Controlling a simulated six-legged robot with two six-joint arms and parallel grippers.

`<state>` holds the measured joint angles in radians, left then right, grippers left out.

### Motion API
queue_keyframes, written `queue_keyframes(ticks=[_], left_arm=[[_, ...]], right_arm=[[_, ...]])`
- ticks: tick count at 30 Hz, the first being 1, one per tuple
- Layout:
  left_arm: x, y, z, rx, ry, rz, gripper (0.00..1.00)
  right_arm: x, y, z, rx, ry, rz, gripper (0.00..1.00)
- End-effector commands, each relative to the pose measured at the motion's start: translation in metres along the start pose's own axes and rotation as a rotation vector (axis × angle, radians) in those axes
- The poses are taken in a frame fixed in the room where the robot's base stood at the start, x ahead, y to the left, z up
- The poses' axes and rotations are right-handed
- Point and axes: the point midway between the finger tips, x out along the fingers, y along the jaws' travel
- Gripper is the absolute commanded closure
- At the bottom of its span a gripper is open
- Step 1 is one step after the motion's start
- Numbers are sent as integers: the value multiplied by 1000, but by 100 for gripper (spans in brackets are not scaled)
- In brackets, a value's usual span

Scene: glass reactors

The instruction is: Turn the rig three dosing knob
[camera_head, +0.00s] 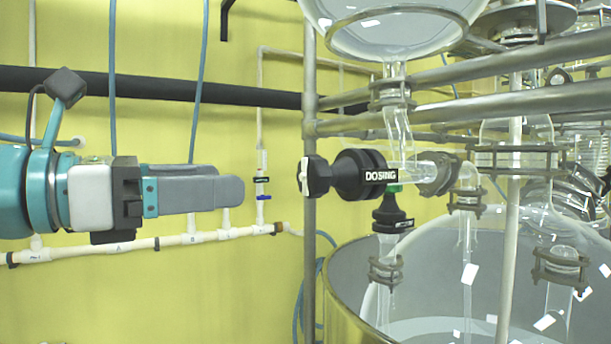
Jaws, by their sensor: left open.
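The black dosing knob (314,176) sticks out to the left from a black valve body (360,174) labelled "DOSING", on the glass pipework. It has a lobed grip with a pale face. My left gripper (238,191) comes in from the left, level with the knob, its grey fingers pointing at it. A gap of yellow wall shows between the fingertips and the knob, so they are apart. The fingers are seen side-on, one covering the other; the gripper is open, with nothing visible in it. My right gripper is not in view.
A vertical metal post (310,90) stands just behind the knob. A black pipe (180,85) and white pipe (95,250) run along the yellow wall.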

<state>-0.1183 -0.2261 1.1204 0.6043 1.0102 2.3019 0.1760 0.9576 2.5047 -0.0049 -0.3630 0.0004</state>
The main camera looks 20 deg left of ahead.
Motion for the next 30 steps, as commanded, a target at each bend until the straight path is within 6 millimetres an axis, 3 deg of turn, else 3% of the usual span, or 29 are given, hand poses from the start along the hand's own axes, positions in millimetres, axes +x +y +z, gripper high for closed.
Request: queue_keyframes(ticks=[9, 15, 20, 28, 29, 30], left_arm=[[78, -1, 1, 2, 4, -4, 22], [111, 0, 1, 2, 1, -1, 22], [122, 0, 0, 2, 1, 1, 22], [124, 0, 0, 3, 0, 2, 22], [124, 0, 0, 3, 0, 2, 25], [124, 0, 0, 3, 0, 2, 38]], right_arm=[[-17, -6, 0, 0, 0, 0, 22], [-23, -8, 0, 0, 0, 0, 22], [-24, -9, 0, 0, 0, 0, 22], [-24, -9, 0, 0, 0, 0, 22], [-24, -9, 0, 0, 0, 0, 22], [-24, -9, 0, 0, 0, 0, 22]])
